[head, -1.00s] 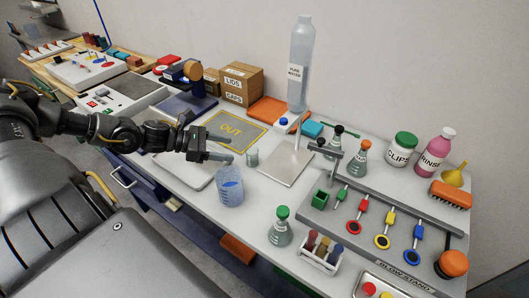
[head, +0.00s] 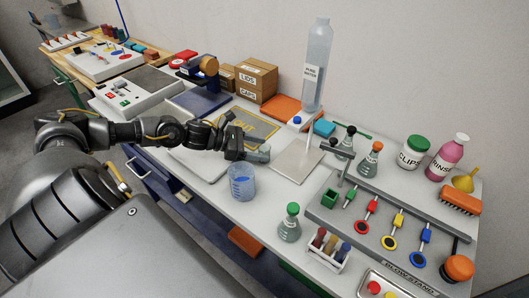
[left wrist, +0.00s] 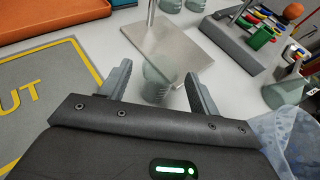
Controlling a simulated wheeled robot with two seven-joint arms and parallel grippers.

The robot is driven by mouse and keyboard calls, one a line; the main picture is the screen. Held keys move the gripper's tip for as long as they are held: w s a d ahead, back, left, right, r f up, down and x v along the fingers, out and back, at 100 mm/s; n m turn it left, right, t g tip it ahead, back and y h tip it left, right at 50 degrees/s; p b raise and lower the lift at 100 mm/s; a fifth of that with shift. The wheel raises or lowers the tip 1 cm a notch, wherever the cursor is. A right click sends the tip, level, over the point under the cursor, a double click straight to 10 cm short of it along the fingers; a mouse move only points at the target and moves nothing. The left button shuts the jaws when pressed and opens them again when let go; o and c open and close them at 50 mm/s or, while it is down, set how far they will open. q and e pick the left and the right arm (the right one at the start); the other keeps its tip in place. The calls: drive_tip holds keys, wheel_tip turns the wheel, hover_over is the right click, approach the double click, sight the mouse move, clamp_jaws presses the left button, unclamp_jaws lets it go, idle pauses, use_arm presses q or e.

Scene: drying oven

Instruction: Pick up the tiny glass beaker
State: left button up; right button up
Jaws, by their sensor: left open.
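The tiny glass beaker (left wrist: 160,78) is small and clear. In the left wrist view it stands on the white bench between the two fingers of my left gripper (left wrist: 158,84). The fingers are apart, with visible gaps on both sides of the glass. In the head view my left gripper (head: 256,154) reaches in from the left at the beaker's spot and mostly hides it. My right gripper is not in view.
A larger beaker with blue marks (head: 241,183) stands close in front of my left gripper. A metal stand plate (head: 298,160) lies just beyond. A yellow-bordered OUT mat (head: 262,124) is behind. A green-capped flask (head: 289,228) stands nearer the front.

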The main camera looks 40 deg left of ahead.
sight(269, 150)
use_arm(q)
drive_tip(key=shift+p+x, duration=0.6)
drive_tip(key=shift+x, duration=1.3)
drive_tip(key=shift+c, duration=0.2)
drive_tip(key=c, duration=1)
drive_tip(key=shift+r, duration=0.1)
